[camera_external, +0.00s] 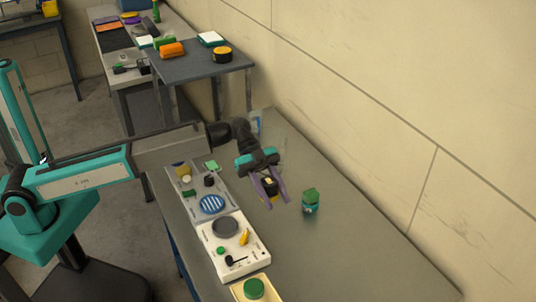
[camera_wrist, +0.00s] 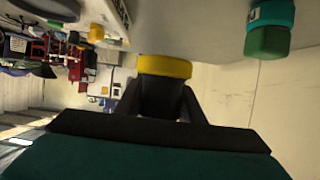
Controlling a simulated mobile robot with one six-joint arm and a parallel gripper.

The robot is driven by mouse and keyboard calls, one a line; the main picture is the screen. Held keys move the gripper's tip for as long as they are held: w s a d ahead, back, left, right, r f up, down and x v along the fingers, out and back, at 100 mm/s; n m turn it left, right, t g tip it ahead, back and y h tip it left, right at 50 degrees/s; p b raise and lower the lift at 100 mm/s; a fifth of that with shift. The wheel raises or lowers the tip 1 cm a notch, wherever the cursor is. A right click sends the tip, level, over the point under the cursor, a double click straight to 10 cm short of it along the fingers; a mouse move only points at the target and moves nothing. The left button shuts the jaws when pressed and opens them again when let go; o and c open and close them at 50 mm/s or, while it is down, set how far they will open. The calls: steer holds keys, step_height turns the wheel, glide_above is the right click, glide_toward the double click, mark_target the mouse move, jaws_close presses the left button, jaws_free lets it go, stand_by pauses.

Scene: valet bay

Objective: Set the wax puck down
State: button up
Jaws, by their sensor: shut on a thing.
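The wax puck, a short dark round piece with a yellow band, is between the fingers of my gripper (camera_external: 275,202) in the external view. In the wrist view the puck (camera_wrist: 165,66) shows its yellow band beyond the two dark fingers of my gripper (camera_wrist: 162,98). The fingers are shut on it. My gripper is over the long grey table (camera_external: 345,255), to the right of the trays. I cannot tell whether the puck touches the tabletop. The fingers hide part of its sides.
A teal jar with a green lid (camera_external: 310,203) stands right of my gripper; it also shows in the wrist view (camera_wrist: 268,32). A grey tray (camera_external: 190,212) and a white tray (camera_external: 262,262) with small items lie left. Bare tabletop lies between the trays and the jar.

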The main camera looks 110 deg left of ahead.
steer(key=p, duration=0.1)
glide_above(274, 226)
steer(key=shift+d+f, duration=0.1)
steer(key=shift+f, duration=3)
steer(key=shift+f+p, duration=0.35)
steer(key=shift+f, duration=1.55)
steer(key=shift+f, duration=0.15)
steer(key=o, duration=1)
steer(key=shift+o, duration=0.2)
steer(key=shift+r, duration=0.2)
steer(key=shift+b+v, duration=0.8)
steer(key=shift+v, duration=2.95)
